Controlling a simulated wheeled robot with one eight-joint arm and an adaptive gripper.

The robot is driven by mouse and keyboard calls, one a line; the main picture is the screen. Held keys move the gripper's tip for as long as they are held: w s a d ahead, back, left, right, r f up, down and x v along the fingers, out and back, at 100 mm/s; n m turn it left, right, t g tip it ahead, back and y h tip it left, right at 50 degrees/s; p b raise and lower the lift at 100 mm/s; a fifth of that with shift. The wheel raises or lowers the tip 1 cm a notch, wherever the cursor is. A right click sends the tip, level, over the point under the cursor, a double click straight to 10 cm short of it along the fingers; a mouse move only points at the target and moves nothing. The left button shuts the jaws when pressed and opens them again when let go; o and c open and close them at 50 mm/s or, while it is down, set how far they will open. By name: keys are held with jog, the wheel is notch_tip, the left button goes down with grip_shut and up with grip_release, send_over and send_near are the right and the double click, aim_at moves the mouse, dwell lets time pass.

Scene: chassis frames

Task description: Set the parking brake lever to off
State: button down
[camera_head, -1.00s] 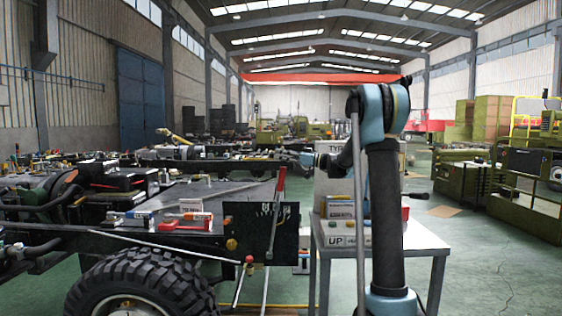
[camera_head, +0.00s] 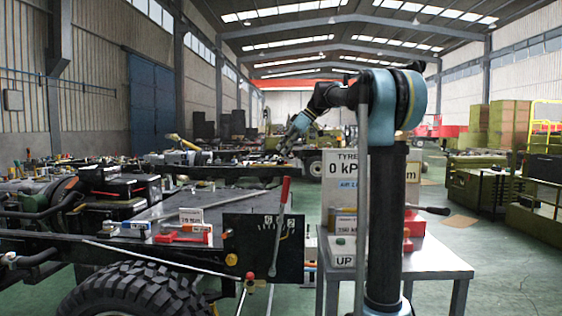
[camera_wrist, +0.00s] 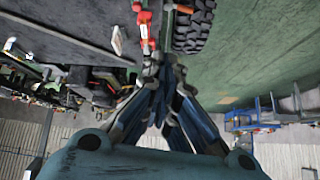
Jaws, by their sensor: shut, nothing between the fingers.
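The lever (camera_head: 280,225) has a red grip and a thin silver rod. It stands nearly upright in front of a dark panel (camera_head: 240,240) with white scale marks, its top leaning slightly right in the head view. I cannot read an off mark. My gripper (camera_head: 285,149) is up beyond the panel and above the lever's grip in the picture, apart from it. In the wrist view my gripper's fingers (camera_wrist: 160,64) are together with nothing between them. A red object shows past the fingertips there; I cannot tell whether it is the lever.
The chassis deck (camera_head: 215,195) carries a red tool (camera_head: 184,238) and small labels. A big tyre (camera_head: 135,290) is below it. A table (camera_head: 445,262) with a tyre-pressure sign (camera_head: 342,166) and boxes stands right of the panel. Green floor is open at right.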

notch_tip(320, 180, down, 9)
jog(key=shift+w+a+r, duration=0.15)
jog(key=shift+a+r, duration=0.05)
jog(key=shift+a, duration=0.1)
dwell(0.5)
